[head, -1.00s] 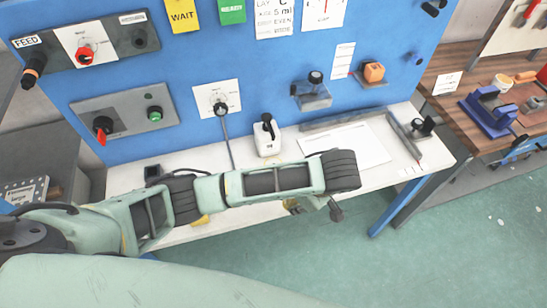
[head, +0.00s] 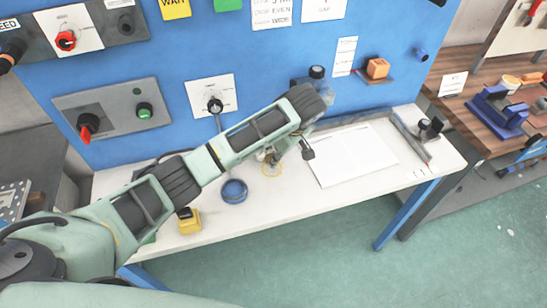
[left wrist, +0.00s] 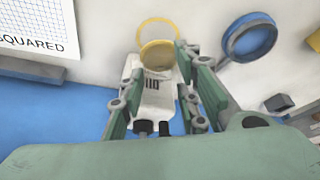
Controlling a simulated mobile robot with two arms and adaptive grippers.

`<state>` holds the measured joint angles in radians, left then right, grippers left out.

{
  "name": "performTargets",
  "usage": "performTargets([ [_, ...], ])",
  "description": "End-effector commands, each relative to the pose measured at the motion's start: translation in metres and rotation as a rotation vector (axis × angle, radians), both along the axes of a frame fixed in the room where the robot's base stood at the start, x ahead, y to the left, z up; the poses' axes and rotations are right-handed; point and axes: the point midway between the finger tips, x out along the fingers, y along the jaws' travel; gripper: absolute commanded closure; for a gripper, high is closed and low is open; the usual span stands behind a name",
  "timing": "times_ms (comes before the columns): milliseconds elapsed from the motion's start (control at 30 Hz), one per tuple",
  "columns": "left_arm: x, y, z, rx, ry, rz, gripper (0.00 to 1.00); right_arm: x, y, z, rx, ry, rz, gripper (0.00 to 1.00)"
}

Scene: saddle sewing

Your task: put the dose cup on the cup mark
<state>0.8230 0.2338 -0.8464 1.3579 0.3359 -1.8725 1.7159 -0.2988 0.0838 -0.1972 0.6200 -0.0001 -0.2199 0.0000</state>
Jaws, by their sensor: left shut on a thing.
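The dose cup (left wrist: 158,55), a small tan-yellow cup, sits between the fingers of my left gripper (left wrist: 157,62) in the left wrist view, and the gripper is shut on it. The cup mark, a thin yellow ring on the white bench (head: 272,170), lies just below my left gripper in the head view. In the left wrist view the ring (left wrist: 158,25) shows just beyond the cup and partly overlaps it. I cannot tell the height of the cup above the bench. My forearm hides most of the gripper in the head view. My right gripper is out of view.
A blue round dish (head: 233,191) and a yellow block (head: 189,220) stand left of the mark. A white dispenser (left wrist: 153,95) stands close by on the wall side. A printed sheet (head: 352,152) lies to the right.

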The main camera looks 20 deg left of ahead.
Motion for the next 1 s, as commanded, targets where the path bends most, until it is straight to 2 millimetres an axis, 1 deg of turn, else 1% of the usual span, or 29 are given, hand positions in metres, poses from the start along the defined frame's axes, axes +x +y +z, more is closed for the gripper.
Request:
performTargets([
  [67, -0.001, 0.0, -0.006, 0.002, 0.003, 0.0, 0.96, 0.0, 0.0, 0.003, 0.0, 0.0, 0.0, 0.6],
  [233, -0.001, 0.001, -0.032, 0.003, 0.003, 0.001, 0.96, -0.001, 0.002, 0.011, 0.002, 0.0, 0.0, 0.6],
  [333, 0.002, 0.002, -0.037, 0.003, 0.001, 0.001, 0.96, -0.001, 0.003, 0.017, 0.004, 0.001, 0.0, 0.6],
  [433, 0.002, 0.003, -0.041, 0.0, 0.0, 0.001, 0.96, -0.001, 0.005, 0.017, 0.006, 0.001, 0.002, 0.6],
  [733, 0.002, 0.002, -0.044, 0.0, 0.001, 0.0, 0.96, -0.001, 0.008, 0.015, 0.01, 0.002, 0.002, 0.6],
  [767, 0.002, 0.002, -0.045, 0.001, 0.0, 0.0, 0.69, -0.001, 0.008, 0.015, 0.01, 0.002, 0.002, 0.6],
  [967, 0.002, 0.002, -0.044, 0.001, 0.0, 0.0, 0.52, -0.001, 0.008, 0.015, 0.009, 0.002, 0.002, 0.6],
  [1000, 0.002, 0.002, -0.044, 0.001, 0.0, 0.0, 0.51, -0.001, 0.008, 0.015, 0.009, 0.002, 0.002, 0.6],
])
